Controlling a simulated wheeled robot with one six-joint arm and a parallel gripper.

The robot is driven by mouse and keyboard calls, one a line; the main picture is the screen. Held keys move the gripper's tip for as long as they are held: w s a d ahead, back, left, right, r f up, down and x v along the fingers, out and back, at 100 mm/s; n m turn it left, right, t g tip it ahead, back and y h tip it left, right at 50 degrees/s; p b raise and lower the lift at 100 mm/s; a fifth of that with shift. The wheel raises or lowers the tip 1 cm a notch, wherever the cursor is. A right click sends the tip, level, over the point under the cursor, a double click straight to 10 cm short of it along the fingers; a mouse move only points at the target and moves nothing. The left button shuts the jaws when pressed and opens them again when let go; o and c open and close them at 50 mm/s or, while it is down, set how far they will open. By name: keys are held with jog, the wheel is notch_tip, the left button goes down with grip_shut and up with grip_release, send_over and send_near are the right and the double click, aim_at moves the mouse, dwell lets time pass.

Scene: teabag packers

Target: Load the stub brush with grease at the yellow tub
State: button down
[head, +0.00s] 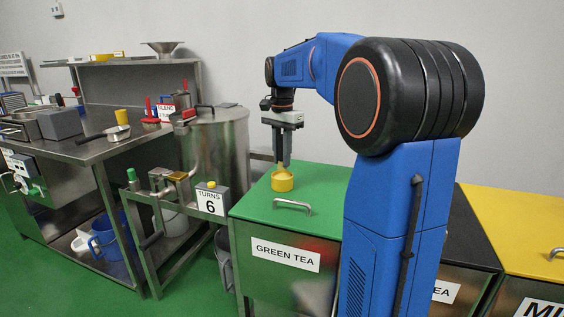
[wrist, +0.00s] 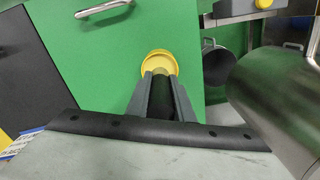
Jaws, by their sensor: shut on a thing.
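The yellow tub (head: 282,183) stands on the green lid of the GREEN TEA bin (head: 245,201). My gripper (head: 283,164) points straight down right over the tub, its fingertips at or just above the rim. In the wrist view the tub (wrist: 151,60) shows just beyond my fingertips (wrist: 160,75), with yellow inside it. My gripper is shut on a dark thing between the fingers, which I take to be the stub brush (wrist: 160,95). Its lower end is hidden, so I cannot tell whether it touches the grease.
A bin handle (head: 293,206) rises from the green lid in front of the tub. A steel drum (head: 222,150) stands close on the left, with the TURNS 6 sign (head: 211,201). Black and yellow lids (head: 520,225) lie to the right. A steel bench (head: 85,148) is at the far left.

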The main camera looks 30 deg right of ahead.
jog(key=shift+r, duration=1.8)
